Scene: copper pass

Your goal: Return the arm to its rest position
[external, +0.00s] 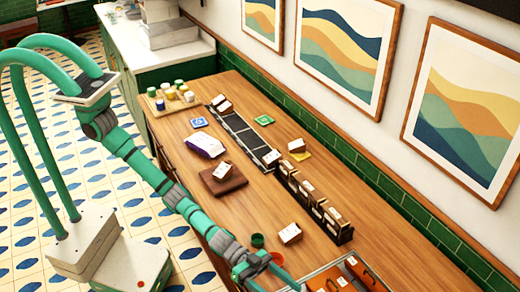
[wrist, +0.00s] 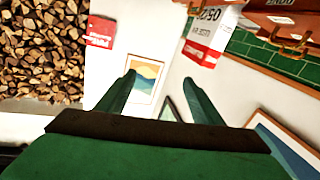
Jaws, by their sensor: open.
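My green arm (external: 155,178) reaches down from the upper left in the external view, out over the wooden counter. My gripper (external: 262,268) is at the bottom of that view, near the counter's front end. In the wrist view my gripper's two green fingers (wrist: 160,92) stand wide apart with nothing between them. A small red-orange round thing (external: 277,258) shows right beside the gripper in the external view; I cannot tell whether they touch.
The wooden counter (external: 185,140) holds a black divided rack (external: 315,208), a brown block (external: 222,180), a green cup (external: 257,240) and a tray with orange items (external: 335,278). Framed pictures hang on the wall. The wrist view shows stacked firewood (wrist: 42,50) and red-and-white tags (wrist: 208,38).

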